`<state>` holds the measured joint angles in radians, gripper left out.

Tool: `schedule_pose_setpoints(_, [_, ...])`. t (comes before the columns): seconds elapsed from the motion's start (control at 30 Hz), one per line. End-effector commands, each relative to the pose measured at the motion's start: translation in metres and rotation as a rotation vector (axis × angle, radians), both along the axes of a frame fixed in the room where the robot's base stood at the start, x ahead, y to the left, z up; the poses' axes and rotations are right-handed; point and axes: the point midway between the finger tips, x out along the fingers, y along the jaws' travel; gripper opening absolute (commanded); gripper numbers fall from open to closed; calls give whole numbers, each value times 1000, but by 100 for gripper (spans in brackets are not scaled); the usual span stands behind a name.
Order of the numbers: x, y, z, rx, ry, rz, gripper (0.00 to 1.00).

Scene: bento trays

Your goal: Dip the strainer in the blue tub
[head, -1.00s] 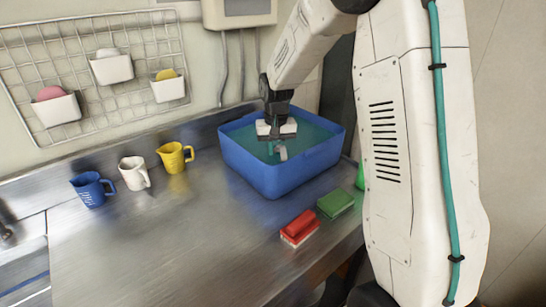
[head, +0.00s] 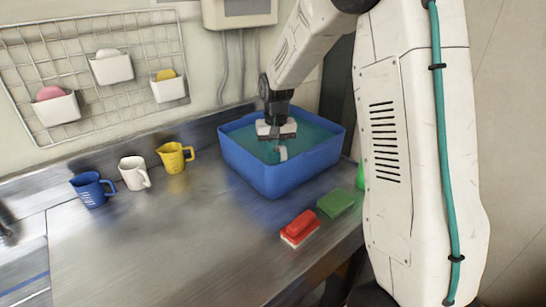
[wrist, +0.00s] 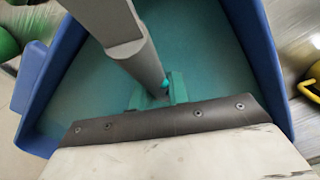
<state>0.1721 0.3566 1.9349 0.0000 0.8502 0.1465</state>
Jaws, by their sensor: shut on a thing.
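The blue tub (head: 262,178) stands on the steel counter and holds teal water. My gripper (head: 276,147) is low inside the tub's rim, shut on the strainer. A pale grey piece of the strainer (head: 282,153) shows just below the gripper, against the water. In the wrist view the strainer's grey handle (wrist: 147,66) runs from the teal fingertips (wrist: 158,95) toward the upper left, over the water. The strainer's bowl cannot be made out, and I cannot tell how deep it is.
A red sponge (head: 300,227) and a green sponge (head: 336,203) lie in front of the tub. Blue (head: 90,190), white (head: 133,173) and yellow (head: 173,158) jugs stand to its left. A wire rack (head: 82,38) with white baskets hangs on the wall. The front-left counter is clear.

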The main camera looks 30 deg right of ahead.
Motion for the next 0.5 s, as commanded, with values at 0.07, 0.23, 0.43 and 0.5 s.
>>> schedule_pose_setpoints(0.07, [0, 0, 0, 0, 0, 0, 0])
schedule_pose_setpoints(0.23, [0, 0, 4, 0, -1, 0, 0])
schedule_pose_setpoints(0.43, [1, 0, 20, -1, -2, 0, 0])
schedule_pose_setpoints(0.5, [1, 0, 26, -1, -3, 0, 0])
